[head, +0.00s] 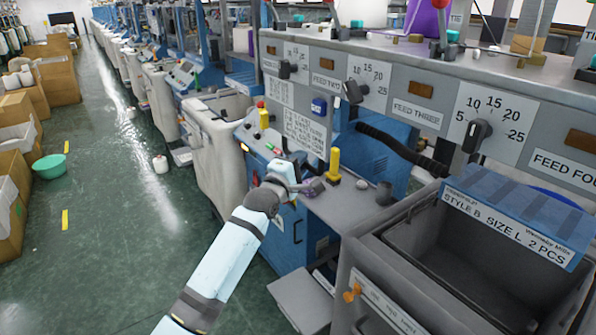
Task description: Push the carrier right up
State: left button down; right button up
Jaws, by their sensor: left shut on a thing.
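My left arm reaches up from the bottom. Its gripper (303,188) is at the front edge of the grey machine ledge, shut on a small purplish-grey piece (315,187). I cannot tell for sure whether this piece is the carrier; the gripper hides part of it. A yellow post (334,163) stands upright on the ledge just right of the gripper. My right gripper is not in view.
A grey bin (352,262) with a blue label card (518,217) stands at the lower right. A dial panel (432,98) rises behind the ledge. A black hose (400,148) hangs below it. The green aisle floor at left is mostly clear, with a green basin (50,166).

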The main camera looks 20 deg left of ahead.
aim_at(299, 101)
pick_arm(q)
notch_tip(299, 101, up, 7)
jog(key=p, duration=0.3)
jog(key=shift+f, duration=0.15)
notch_tip(299, 101, up, 7)
jog(key=p, duration=0.6)
jog(key=shift+r, duration=0.2)
jog(key=shift+r+p, duration=0.35)
jog(key=shift+r, duration=0.45)
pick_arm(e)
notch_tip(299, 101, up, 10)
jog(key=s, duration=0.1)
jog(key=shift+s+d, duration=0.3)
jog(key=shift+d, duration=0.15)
pick_arm(q)
jog(key=shift+a+r, duration=0.1)
jog(key=shift+r, duration=0.05)
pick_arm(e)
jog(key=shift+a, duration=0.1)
pick_arm(q)
jog(key=c, duration=1.3)
grip_release()
jog(key=shift+o, duration=1)
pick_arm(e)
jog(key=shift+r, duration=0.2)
